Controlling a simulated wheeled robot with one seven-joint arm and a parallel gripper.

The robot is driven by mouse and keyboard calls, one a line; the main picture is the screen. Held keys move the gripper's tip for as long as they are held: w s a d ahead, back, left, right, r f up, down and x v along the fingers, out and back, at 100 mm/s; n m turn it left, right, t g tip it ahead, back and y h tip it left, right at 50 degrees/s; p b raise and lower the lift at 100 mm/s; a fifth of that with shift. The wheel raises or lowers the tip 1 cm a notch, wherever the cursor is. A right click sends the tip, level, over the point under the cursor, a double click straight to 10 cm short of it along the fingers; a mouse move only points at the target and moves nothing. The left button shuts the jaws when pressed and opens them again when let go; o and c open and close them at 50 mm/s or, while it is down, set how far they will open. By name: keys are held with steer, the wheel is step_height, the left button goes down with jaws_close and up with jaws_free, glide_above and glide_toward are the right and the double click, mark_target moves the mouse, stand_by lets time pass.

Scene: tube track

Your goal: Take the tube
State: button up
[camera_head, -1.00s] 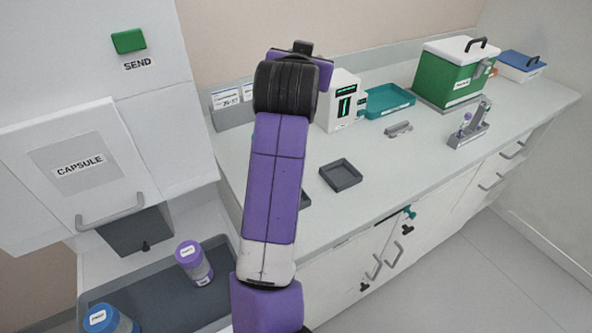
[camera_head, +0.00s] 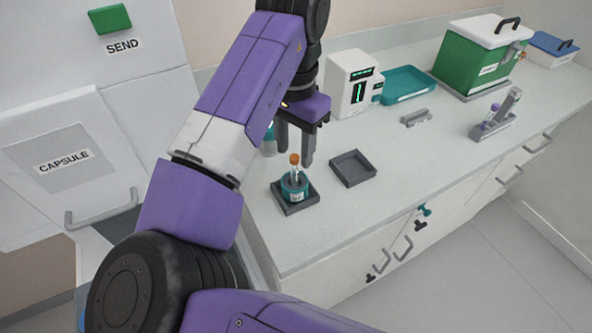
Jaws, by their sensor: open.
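A tube with an orange cap (camera_head: 294,160) stands upright in a round teal holder (camera_head: 294,186). The holder sits in a dark square tray (camera_head: 283,207) near the counter's left end. My gripper (camera_head: 295,156) points down with its two dark fingers apart, close to the orange cap in the picture. It is open and holds nothing. I cannot tell exactly how far above or behind the cap the fingertips are. Another small tube with a purplish top (camera_head: 493,110) is in a grey rack (camera_head: 490,128) at the right.
An empty dark tray (camera_head: 352,168) lies right of the holder. A white device with a green display (camera_head: 350,85), a teal tray (camera_head: 407,84) and a green box (camera_head: 475,60) stand behind. The capsule hatch (camera_head: 60,165) is at left. The counter's front middle is clear.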

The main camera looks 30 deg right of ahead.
mark_target(295, 175)
step_height(295, 175, down, 7)
steer(key=shift+r+p, duration=0.15)
steer(key=shift+p, duration=0.25)
steer(key=shift+c, duration=0.4)
jaws_close()
